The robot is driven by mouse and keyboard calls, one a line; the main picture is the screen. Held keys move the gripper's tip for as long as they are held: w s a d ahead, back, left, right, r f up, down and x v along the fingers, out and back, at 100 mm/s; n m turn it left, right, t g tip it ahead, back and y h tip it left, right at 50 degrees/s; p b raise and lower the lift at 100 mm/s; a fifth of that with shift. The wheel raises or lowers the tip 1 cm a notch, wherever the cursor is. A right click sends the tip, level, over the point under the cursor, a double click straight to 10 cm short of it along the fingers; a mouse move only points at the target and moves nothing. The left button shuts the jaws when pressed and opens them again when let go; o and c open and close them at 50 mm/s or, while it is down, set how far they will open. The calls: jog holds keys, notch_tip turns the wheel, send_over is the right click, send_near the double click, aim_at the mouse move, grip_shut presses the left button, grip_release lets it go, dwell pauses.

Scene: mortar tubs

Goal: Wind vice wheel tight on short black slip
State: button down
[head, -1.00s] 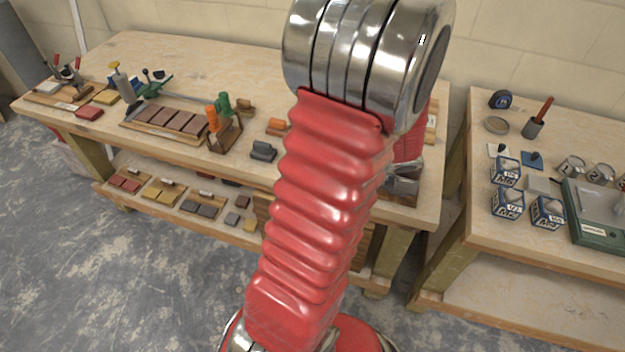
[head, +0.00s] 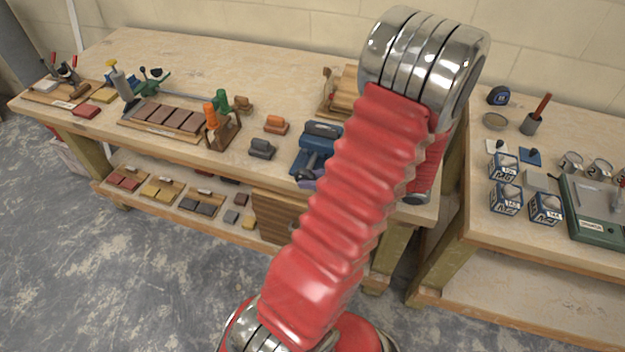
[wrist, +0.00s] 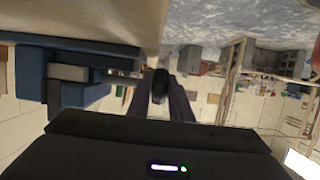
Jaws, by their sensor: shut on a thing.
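The blue vice (head: 320,138) stands at the front edge of the long bench, partly behind my arm. In the wrist view its blue body (wrist: 92,93) fills the left side, with a grey block face (wrist: 68,72) between blue parts. I cannot tell whether that face is the short black slip. My gripper (wrist: 158,98) has its purple-grey fingers on either side of a dark rounded knob (wrist: 160,80), beside the vice, and is shut on it. The knob looks like part of the vice wheel; the rest of the wheel is hidden.
A dark grey block (head: 262,149) and an orange block (head: 276,124) lie left of the vice. A wooden rack (head: 222,132) with orange and green handles stands farther left. A second bench (head: 480,190) with tins and a green scale is at right, across a gap.

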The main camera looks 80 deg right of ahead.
jog(key=shift+w+a+f, duration=0.1)
jog(key=shift+a+f, duration=0.05)
jog(key=shift+a, duration=0.2)
jog(key=c, duration=1.9)
grip_release()
jog(key=shift+o, duration=1.4)
jog(key=shift+d, duration=0.15)
jog(key=v, duration=1.4)
jog(key=shift+w+d, duration=0.15)
